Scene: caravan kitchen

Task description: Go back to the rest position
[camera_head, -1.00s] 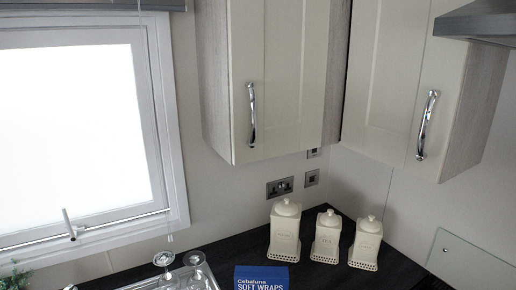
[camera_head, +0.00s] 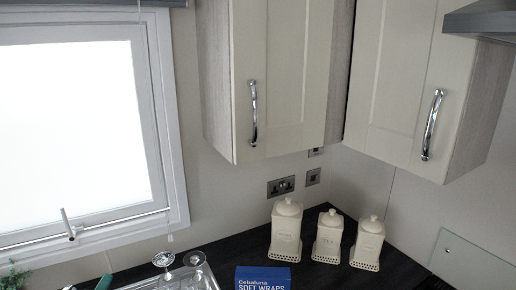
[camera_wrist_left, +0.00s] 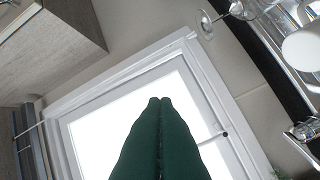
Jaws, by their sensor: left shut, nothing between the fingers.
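My left gripper (camera_wrist_left: 159,102) shows in the left wrist view as two dark green fingers. They are pressed together and empty, pointing up the picture in front of the bright window (camera_wrist_left: 120,115). In the head view only a small green tip of the left gripper (camera_head: 104,283) shows at the bottom edge, left of the wine glasses (camera_head: 164,259). The rest of the left arm is out of view. My right gripper is in neither view.
Cream canisters (camera_head: 286,232) and a blue Soft Wraps box (camera_head: 262,278) stand on the dark worktop (camera_head: 222,250). Wall cupboards (camera_head: 270,75) hang above. A plant (camera_head: 14,277) is at the lower left. The air before the window is clear.

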